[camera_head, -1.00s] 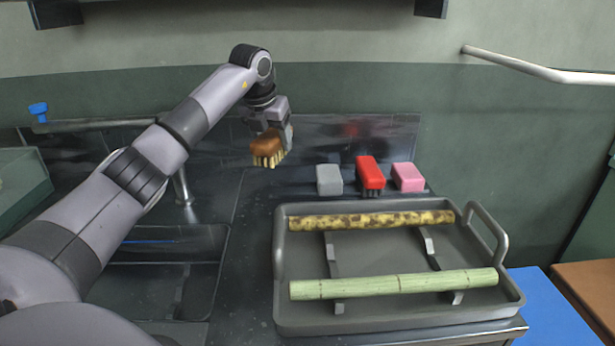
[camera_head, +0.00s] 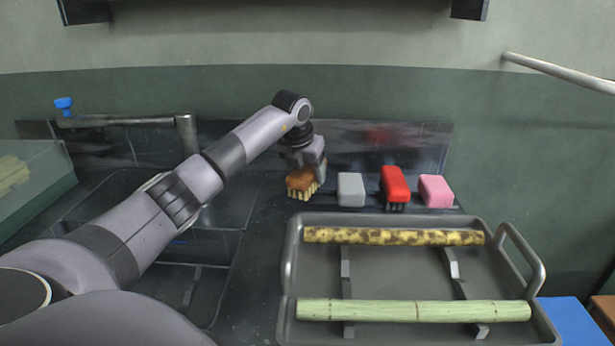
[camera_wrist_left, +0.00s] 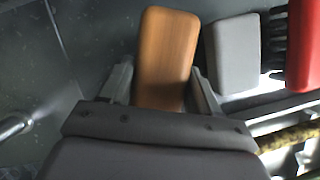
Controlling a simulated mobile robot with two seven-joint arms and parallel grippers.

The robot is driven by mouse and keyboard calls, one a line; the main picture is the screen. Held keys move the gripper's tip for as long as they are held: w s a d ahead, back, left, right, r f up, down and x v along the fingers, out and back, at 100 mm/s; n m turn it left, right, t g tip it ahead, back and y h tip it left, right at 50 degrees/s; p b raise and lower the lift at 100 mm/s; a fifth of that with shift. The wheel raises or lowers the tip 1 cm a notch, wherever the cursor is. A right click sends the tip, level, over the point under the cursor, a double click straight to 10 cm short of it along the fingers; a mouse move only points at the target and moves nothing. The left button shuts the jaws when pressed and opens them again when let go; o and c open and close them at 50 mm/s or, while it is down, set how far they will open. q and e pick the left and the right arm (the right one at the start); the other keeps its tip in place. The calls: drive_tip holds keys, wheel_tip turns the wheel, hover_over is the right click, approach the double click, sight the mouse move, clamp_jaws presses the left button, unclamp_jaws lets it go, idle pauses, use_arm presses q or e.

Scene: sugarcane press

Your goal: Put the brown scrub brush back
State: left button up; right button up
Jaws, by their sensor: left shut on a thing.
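The brown scrub brush (camera_head: 302,183) has a brown wooden back and pale bristles pointing down. My left gripper (camera_head: 304,168) is shut on it and holds it upright, low over the counter, just left of the grey block. I cannot tell whether the bristles touch the counter. In the left wrist view the brush's wooden back (camera_wrist_left: 166,58) lies between the two fingers of my left gripper (camera_wrist_left: 160,88). My right gripper is not in view.
To the right of the brush stand a grey block (camera_head: 351,189), a red brush (camera_head: 395,184) and a pink block (camera_head: 436,191) in a row. In front is a grey tray (camera_head: 400,275) with two cane stalks. A sink with a faucet (camera_head: 186,135) is left.

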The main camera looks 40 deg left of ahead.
use_arm(q)
drive_tip(key=shift+f, duration=0.55)
drive_tip(key=shift+f, duration=0.5)
drive_tip(key=o, duration=1)
drive_tip(key=v, duration=1.2)
drive_tip(key=shift+w+r+p, duration=0.1)
drive_tip(key=shift+w+p, duration=0.2)
drive_tip(key=shift+p, duration=0.1)
drive_tip(key=shift+s+r, duration=0.2)
drive_tip(key=shift+r, duration=0.3)
